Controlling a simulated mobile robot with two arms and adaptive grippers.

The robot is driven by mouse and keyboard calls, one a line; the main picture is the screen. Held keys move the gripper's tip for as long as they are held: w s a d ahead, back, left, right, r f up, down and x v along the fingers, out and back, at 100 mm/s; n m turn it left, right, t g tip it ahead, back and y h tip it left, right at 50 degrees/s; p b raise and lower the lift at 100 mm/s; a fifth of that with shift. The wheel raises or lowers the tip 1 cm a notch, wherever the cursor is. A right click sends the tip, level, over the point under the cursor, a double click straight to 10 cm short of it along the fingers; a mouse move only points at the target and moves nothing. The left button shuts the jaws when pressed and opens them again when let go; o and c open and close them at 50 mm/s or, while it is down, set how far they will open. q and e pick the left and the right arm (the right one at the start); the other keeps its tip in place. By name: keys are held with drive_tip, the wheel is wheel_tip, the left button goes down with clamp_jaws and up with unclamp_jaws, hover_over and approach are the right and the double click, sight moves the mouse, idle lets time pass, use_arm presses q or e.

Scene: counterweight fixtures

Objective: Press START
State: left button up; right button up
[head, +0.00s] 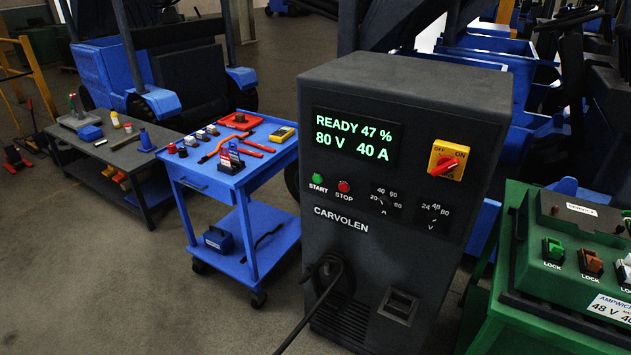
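The green START button (317,178) is on the front of a dark grey charger cabinet (420,100), with its label below it. The red STOP button (344,187) is just to its right. The lit display (356,138) reads "READY 47 %" and "80 V 40 A". A red rotary switch (446,165) on a yellow plate marked OFF and ON is at the upper right of the panel. Two dials (384,202) (432,216) sit below the display. Neither of my grippers shows in the head view.
A blue tool cart (236,186) with tools stands left of the cabinet. A grey bench (105,152) is further left. A green unit (570,270) with LOCK switches stands at the right. A black cable (306,320) runs from the cabinet's socket. The floor at the left front is clear.

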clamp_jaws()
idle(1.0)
